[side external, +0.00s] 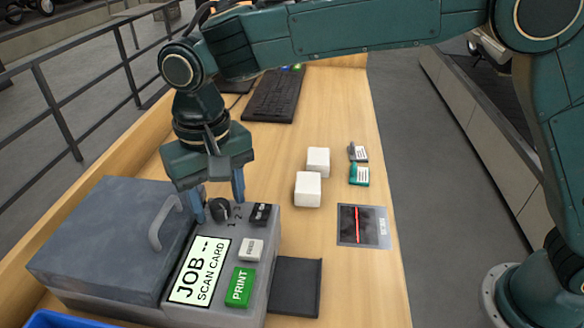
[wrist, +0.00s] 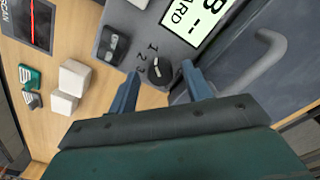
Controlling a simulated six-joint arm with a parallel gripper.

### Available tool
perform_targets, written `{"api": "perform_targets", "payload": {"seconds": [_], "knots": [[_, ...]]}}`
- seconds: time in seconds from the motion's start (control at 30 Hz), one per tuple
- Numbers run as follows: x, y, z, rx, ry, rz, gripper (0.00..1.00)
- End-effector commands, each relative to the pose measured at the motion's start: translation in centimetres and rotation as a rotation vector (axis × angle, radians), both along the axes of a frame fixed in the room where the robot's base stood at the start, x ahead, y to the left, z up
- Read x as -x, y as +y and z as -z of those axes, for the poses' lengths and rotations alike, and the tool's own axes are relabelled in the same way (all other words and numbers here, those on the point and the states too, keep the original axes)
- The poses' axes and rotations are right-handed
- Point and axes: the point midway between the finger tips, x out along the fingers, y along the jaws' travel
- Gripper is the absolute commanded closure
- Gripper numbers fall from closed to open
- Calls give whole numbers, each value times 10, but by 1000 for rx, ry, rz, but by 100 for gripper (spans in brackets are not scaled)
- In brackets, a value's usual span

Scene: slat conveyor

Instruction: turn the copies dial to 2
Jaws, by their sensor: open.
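The copies dial (side external: 220,209) is a small black round knob on the grey control panel of the printer (side external: 262,292). The numbers 1, 2 and 3 are printed beside it. It also shows in the wrist view (wrist: 160,71), with a pale mark on its top; I cannot tell for sure which number it points to. My gripper (side external: 217,204) points down over the panel, with its blue fingers apart on either side of the dial. In the wrist view, the gap between the fingers (wrist: 160,76) lines up with the dial. No grip on it shows.
The panel has a screen (side external: 200,271) reading "JOB -- SCAN CARD", a green PRINT button (side external: 240,287), a pale button (side external: 250,250) and a black switch (side external: 262,213). A lid handle (side external: 163,222) stands left. White blocks (side external: 308,189), cards (side external: 359,175) and a scanner (side external: 364,226) lie right.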

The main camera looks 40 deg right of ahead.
Motion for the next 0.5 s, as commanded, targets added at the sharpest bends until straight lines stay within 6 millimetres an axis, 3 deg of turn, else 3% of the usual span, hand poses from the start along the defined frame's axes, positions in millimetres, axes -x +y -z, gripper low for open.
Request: {"api": "perform_targets", "payload": {"seconds": [0.27, 0.5], "knots": [[0, 0, 1, 0, 0, 0, 50], [0, 0, 1, 0, 0, 0, 95]]}}
